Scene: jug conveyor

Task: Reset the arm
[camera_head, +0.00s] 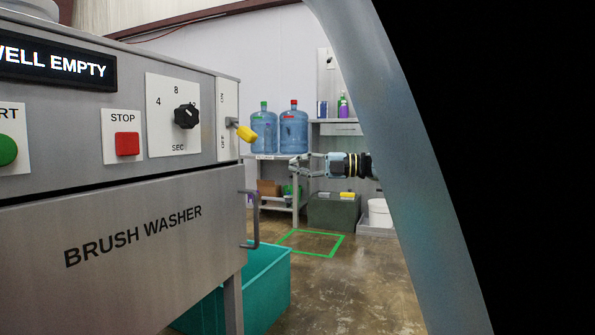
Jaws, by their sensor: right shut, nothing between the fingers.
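My right gripper (308,165) shows in the middle of the head view, pointing left, with its wrist reaching in from the right. It is shut and empty, in front of the shelf with the water jugs and apart from the washer. Part of my right arm is hidden behind a large blue-grey curved shape (400,130) close to the camera. My left gripper is not in view.
The brush washer (130,230) fills the left, with a yellow-tipped lever (246,133) on its side. A teal bin (265,285) stands below it. Two blue jugs (293,130) stand behind. A green floor square (312,243) is empty.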

